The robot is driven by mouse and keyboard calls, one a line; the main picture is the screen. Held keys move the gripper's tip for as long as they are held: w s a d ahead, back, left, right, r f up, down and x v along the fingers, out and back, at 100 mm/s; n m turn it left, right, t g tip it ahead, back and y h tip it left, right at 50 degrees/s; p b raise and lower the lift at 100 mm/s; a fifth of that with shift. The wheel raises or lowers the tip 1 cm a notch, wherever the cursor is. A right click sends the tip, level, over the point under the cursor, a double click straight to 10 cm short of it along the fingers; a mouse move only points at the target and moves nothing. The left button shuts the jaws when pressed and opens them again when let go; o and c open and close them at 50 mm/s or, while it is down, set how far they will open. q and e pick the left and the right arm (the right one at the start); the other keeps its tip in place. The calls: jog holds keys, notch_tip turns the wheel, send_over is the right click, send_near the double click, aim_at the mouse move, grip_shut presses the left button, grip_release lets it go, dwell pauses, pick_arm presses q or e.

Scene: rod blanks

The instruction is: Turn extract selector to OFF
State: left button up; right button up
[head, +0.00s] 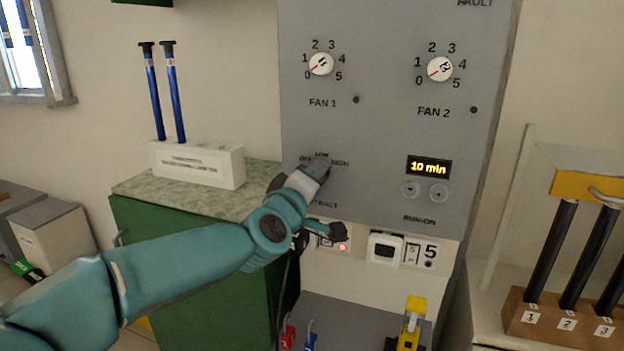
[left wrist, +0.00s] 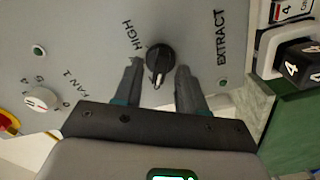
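The extract selector is a round black knob (left wrist: 160,60) on the grey panel (left wrist: 85,50). In the left wrist view, a pale mark on it points down the picture, away from the printed HIGH. The OFF label is not readable there. My left gripper (left wrist: 160,78) is open, one finger on each side of the knob's lower part; I cannot tell whether either finger touches it. In the head view my left gripper (head: 318,168) is at the panel below the LOW label and hides most of the knob. My right gripper is not in view.
Fan 1 dial (head: 321,64) and fan 2 dial (head: 440,69) sit above. A display (head: 429,167) reads 10 min. A white block (head: 198,165) with two blue rods stands left on a green cabinet (head: 240,270). A wooden rack (head: 560,322) with black rods stands right.

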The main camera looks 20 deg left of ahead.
pick_arm(q)
jog(key=s+p, duration=0.1)
jog(key=s, duration=1.5)
jog(key=shift+s+a, duration=0.15)
jog(key=shift+a, duration=0.1)
